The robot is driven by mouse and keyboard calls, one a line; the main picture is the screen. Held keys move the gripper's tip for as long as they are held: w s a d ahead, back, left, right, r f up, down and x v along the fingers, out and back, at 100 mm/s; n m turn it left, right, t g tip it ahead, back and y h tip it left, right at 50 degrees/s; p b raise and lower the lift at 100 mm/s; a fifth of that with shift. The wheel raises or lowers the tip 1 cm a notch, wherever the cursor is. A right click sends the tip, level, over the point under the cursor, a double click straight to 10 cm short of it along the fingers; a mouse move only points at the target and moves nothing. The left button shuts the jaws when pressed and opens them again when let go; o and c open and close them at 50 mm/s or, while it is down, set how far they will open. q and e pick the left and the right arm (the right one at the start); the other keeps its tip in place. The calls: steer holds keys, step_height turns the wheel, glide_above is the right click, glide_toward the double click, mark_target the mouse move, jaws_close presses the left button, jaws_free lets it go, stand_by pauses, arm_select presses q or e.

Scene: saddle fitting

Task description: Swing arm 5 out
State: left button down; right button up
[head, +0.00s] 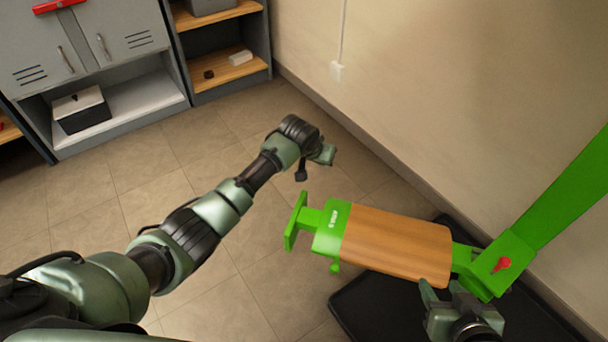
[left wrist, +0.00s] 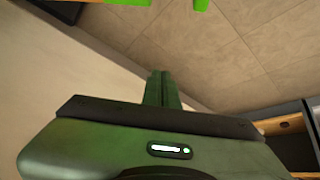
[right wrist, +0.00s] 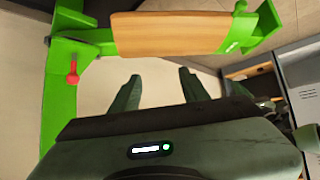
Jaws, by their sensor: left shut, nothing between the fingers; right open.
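A green swing arm with a wooden pad (head: 395,245) and a green end plate (head: 295,222) reaches left from a green post (head: 570,195); no number is readable on it. A red knob (head: 502,264) sits at the joint by the post. The pad also shows across the top of the right wrist view (right wrist: 170,33), with the red knob (right wrist: 72,72) at left. My right gripper (head: 445,287) is open and empty, near the pad's post-side end; contact cannot be told. My left gripper (head: 325,155) is shut and empty, beyond the end plate; its closed fingers show in the left wrist view (left wrist: 163,88).
A black base mat (head: 375,305) lies under the arm. A beige wall (head: 430,90) runs behind the post. Grey cabinets (head: 110,45) and shelves stand at the back left, with a black-and-white box (head: 82,110). The tiled floor between is clear.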

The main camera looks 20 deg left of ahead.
arm_select(q)
steer(key=s+a+n+g+y, duration=0.1)
steer(key=s+a+g, duration=0.1)
steer(key=a, duration=0.2)
arm_select(e)
steer(key=s+d+f+g, duration=0.1)
steer(key=s+f+g, duration=0.1)
steer(key=s, duration=0.2)
steer(key=w+a+r+t+y+b, duration=0.1)
steer(key=w+a+r+t+b, duration=0.25)
steer(key=w+r+t, duration=0.5)
arm_select(q)
step_height(320, 180, down, 9)
steer(key=b, duration=0.1)
steer(key=shift+s, duration=0.2)
arm_select(e)
step_height(320, 180, up, 12)
steer(key=w+a+t+y, duration=0.1)
steer(key=t+y, duration=0.1)
steer(key=t, duration=0.3)
steer(key=shift+a, duration=0.3)
arm_select(q)
steer(key=shift+a, duration=0.1)
arm_select(e)
steer(key=shift+w+f, duration=0.1)
steer(key=shift+w, duration=0.05)
